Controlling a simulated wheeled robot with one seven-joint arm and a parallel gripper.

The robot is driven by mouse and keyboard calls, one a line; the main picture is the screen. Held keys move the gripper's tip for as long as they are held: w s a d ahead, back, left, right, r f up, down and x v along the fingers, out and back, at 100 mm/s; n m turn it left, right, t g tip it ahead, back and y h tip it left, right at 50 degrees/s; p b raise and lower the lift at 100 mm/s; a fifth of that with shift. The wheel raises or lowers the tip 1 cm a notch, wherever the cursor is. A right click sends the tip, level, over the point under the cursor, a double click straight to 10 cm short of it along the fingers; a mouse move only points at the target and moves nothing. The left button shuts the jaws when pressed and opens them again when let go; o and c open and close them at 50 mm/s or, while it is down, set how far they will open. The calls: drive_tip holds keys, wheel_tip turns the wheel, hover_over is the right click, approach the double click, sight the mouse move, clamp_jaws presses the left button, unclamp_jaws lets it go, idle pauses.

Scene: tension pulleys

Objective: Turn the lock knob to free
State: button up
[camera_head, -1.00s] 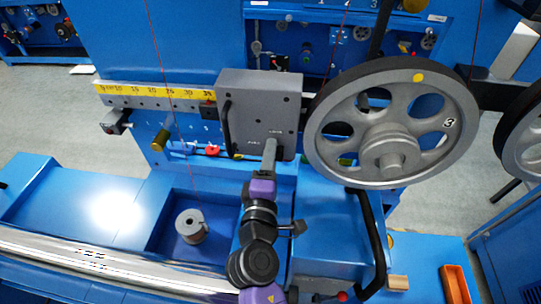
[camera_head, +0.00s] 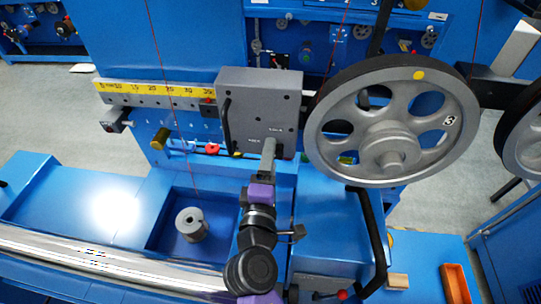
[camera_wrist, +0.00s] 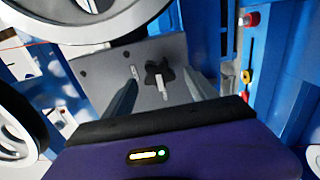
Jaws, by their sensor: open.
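The lock knob (camera_wrist: 154,70) is a dark, star-shaped knob on the face of a grey block, seen in the wrist view. A pale strip runs over or below it. The grey block (camera_head: 258,92) stands at the centre of the head view, with small white lettering low on its face, too small to read surely. My gripper (camera_wrist: 162,88) is open, its two grey fingers pointing at the block, with the knob showing between them. I cannot tell whether either finger touches it. In the head view my gripper (camera_head: 268,158) is at the block's lower edge and hides the knob.
A large grey spoked pulley (camera_head: 392,160) stands close to the right of the block. A yellow scale rail (camera_head: 155,92) runs to the left. A black handle (camera_head: 227,125) sits on the block's left side. A grey slotted weight (camera_head: 190,224) stands in the blue tray below.

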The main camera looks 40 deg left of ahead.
drive_tip(key=v, duration=0.6)
drive_tip(key=shift+s+b, duration=0.2)
drive_tip(key=shift+b, duration=0.2)
